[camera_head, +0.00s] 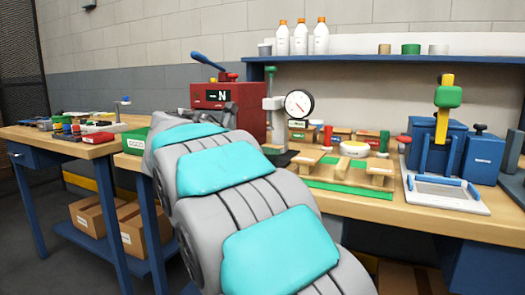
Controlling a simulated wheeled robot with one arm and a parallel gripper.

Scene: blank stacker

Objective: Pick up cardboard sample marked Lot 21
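The labels are too small to read, so I cannot tell which piece is marked Lot 21. My grey and teal arm rises from the bottom toward the red machine. My gripper's fingers do not show, and the arm hides part of the bench.
A red machine (238,98) and a dial gauge (299,103) stand behind the pieces. White bottles (300,38) stand on the shelf. A left bench (60,143) holds small items.

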